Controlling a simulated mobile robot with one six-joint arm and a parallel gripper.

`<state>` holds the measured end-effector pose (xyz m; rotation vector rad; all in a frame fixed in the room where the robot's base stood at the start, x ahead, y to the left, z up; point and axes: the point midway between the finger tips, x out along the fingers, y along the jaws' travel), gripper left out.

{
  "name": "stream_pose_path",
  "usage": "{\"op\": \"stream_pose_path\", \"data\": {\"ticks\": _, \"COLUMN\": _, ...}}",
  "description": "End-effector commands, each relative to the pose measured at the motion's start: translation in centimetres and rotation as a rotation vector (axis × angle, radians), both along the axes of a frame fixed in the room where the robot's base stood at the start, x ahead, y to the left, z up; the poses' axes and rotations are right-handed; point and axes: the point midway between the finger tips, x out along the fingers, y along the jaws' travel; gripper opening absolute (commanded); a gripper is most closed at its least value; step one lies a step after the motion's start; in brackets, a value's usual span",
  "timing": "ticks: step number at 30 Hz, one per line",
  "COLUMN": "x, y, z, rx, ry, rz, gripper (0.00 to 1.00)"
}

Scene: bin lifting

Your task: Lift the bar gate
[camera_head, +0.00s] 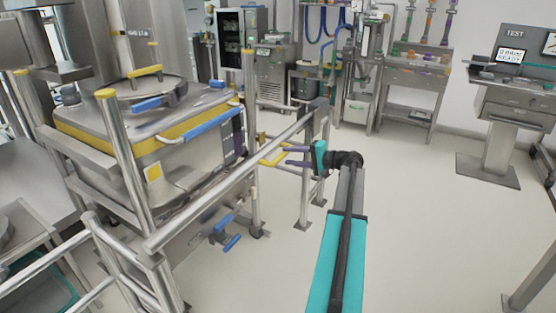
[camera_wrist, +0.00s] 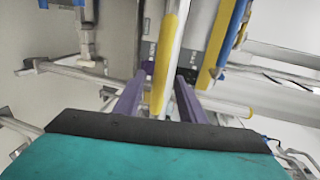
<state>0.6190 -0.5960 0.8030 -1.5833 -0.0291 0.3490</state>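The bar gate (camera_head: 225,182) is a long grey metal bar across the front of the bin station in the head view. It runs from the near left post to a post at the far right. A yellow handle (camera_head: 272,159) sticks out from it; in the wrist view a yellow bar (camera_wrist: 165,60) runs up the middle. My gripper (camera_head: 285,156), with purple fingers and a teal body, is at the handle. In the wrist view its fingers (camera_wrist: 158,92) are apart, on either side of the yellow bar, with gaps visible. The gate's contact with its far post is unclear.
A large steel bin (camera_head: 185,160) with yellow and blue trim stands behind the gate. Upright posts (camera_head: 125,155) and a low rail frame stand at the left. A console marked TEST (camera_head: 515,95) stands at the right. The floor (camera_head: 420,220) at right is clear.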

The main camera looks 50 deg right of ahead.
Motion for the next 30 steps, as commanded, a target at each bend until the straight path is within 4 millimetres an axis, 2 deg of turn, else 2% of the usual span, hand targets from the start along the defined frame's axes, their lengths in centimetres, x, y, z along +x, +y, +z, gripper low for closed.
{"op": "stream_pose_path", "data": {"ticks": 3, "x": 1.6, "y": 0.4, "z": -0.4, "rx": 0.0, "ry": 0.0, "rz": 0.002, "gripper": 0.37}}
{"op": "stream_pose_path", "data": {"ticks": 9, "x": 3.0, "y": 0.8, "z": -0.7, "rx": 0.001, "ry": 0.0, "rz": 0.002, "gripper": 0.37}}
{"op": "stream_pose_path", "data": {"ticks": 20, "x": 3.3, "y": 0.9, "z": -0.7, "rx": 0.0, "ry": 0.0, "rz": 0.001, "gripper": 0.37}}
{"op": "stream_pose_path", "data": {"ticks": 23, "x": 3.3, "y": 0.9, "z": -0.7, "rx": 0.0, "ry": 0.0, "rz": 0.001, "gripper": 0.24}}
{"op": "stream_pose_path", "data": {"ticks": 27, "x": 3.3, "y": 0.9, "z": -0.8, "rx": 0.0, "ry": 0.001, "rz": 0.001, "gripper": 0.0}}
{"op": "stream_pose_path", "data": {"ticks": 30, "x": 3.3, "y": 0.9, "z": -0.8, "rx": 0.0, "ry": 0.001, "rz": 0.001, "gripper": 0.0}}
